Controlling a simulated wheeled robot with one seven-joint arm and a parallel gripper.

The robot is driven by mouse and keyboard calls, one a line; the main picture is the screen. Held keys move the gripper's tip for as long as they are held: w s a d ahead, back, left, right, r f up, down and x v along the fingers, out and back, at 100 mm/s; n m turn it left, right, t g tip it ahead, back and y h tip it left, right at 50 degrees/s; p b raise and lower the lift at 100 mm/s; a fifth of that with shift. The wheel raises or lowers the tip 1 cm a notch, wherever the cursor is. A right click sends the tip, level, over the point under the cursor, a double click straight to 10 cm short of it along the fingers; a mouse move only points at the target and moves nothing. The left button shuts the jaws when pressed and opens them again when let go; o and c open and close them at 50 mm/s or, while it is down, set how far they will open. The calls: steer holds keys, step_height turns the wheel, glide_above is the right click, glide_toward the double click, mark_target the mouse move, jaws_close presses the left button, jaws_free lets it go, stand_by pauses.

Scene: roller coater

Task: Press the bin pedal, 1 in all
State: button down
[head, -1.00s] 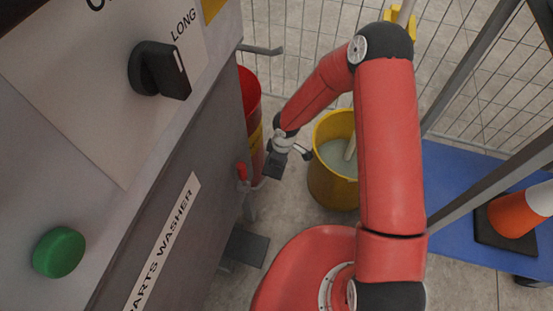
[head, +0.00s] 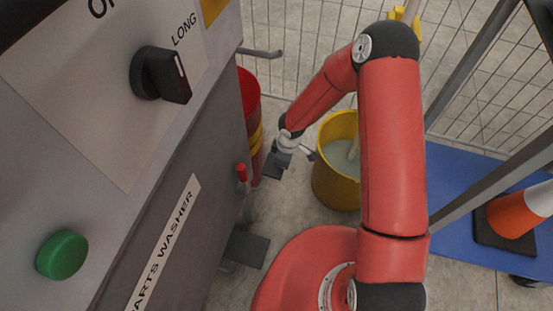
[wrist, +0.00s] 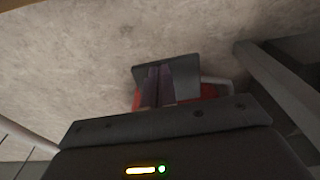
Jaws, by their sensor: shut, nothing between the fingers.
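My gripper (head: 271,172) is shut and empty, pointing down beside the red and yellow bin (head: 250,95) at the side of the parts washer. In the wrist view my shut fingers (wrist: 166,84) show dark against a floor-like surface. A red piece with a pale edge (wrist: 214,88) shows partly behind them; I cannot tell if it is the bin pedal or whether the fingers touch it. In the head view the bin's lower part is hidden by the washer and my gripper, and I cannot make out its pedal.
A yellow mop bucket (head: 335,185) stands close right of my gripper. A mesh fence (head: 300,40) is behind. An orange cone (head: 515,213) stands right.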

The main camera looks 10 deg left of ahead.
steer(key=shift+w+a, duration=0.2)
steer(key=shift+a, duration=0.45)
step_height(320, 180, up, 12)
steer(key=p, duration=1)
steer(key=d+r+m+t+h, duration=0.1)
steer(key=d+r+m, duration=0.2)
steer(key=d+r, duration=0.5)
steer(key=d+r+m+t+h, duration=0.1)
steer(key=d+r+m, duration=0.2)
steer(key=d+r, duration=0.4)
step_height(320, 180, up, 5)
steer(key=shift+d+r+h, duration=0.1)
steer(key=shift+d+h, duration=0.2)
steer(key=shift+d, duration=0.1)
steer(key=shift+s, duration=0.1)
steer(key=s+d+r+m+t, duration=0.1)
steer(key=s+d+r+m, duration=0.2)
steer(key=s+r, duration=0.3)
steer(key=s+d+r+m+t+y+p, duration=0.1)
steer(key=s+d+r+m, duration=0.2)
steer(key=s+r, duration=0.4)
steer(key=s+d+r+m+t, duration=0.1)
steer(key=s+d+r+m, duration=0.2)
steer(key=s+r, duration=0.4)
steer(key=shift+m, duration=0.8)
